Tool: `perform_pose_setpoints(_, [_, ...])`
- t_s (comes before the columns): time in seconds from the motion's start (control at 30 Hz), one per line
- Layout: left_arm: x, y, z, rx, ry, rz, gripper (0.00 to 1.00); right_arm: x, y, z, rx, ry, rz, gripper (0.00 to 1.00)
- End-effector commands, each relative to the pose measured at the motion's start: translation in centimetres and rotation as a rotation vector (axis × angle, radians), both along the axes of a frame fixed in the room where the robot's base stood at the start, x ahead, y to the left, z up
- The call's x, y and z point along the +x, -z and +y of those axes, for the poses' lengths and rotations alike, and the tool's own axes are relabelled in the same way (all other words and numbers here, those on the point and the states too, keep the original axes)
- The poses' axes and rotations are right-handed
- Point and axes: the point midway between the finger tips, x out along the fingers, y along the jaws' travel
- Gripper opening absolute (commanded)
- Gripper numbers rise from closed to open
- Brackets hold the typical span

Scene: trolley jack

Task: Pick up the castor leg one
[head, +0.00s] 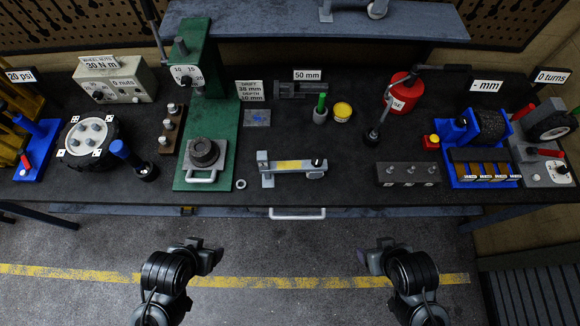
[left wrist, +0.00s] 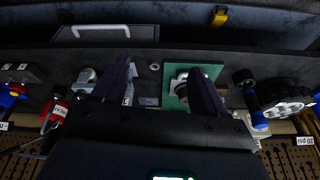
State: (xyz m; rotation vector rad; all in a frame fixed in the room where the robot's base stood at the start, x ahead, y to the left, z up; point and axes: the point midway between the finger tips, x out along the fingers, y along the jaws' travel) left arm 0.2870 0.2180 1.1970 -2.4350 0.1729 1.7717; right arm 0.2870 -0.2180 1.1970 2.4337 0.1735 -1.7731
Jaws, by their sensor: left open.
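In the left wrist view the castor leg (left wrist: 88,76) is partly hidden behind a finger. A second leg-like part with a wheel (head: 377,9) is on the upper shelf, cut off by the picture edge. No label shows which leg is number one. My left gripper (head: 212,258) is open and empty in front of the bench; its spread fingers show in the left wrist view (left wrist: 160,88). My right gripper (head: 371,260) is also in front of the bench, apart from everything; its jaws are unclear.
The green press (head: 196,90) stands left of the leg, with a small ring (head: 240,184) between them. A dark block with studs (head: 408,174) lies to the right. A drawer handle (head: 297,214) sticks out below the bench edge. Red bottle (head: 400,92) stands behind.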

Motion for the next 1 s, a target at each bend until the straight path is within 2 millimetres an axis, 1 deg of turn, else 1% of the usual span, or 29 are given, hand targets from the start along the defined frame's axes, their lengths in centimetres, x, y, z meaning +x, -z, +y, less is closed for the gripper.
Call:
perform_pose_setpoints(0.47, [0.0,0.0,0.0,0.0,0.0,0.0,0.73,0.0,0.0,-0.01,0.0,0.0,0.0,0.7])
perform_pose_setpoints(0.5, [0.0,0.0,0.0,0.0,0.0,0.0,0.7,0.0,0.0,-0.01,0.0,0.0,0.0,0.7])
perform_pose_setpoints(0.57, [0.0,0.0,0.0,0.0,0.0,0.0,0.6,0.01,0.0,-0.02,0.0,0.0,0.0,0.7])
perform_pose_setpoints(0.6, [0.0,0.0,0.0,0.0,0.0,0.0,0.58,0.01,0.0,-0.02,0.0,0.0,0.0,0.7])
perform_pose_setpoints(0.87, [0.02,0.03,0.01,-0.001,-0.004,0.0,0.58,0.01,0.0,-0.03,0.0,0.0,-0.001,0.7])
perform_pose_setpoints(1.0, [0.32,-0.07,-0.04,-0.024,-0.067,-0.014,0.58,0.02,-0.01,-0.03,-0.001,0.0,-0.001,0.7])
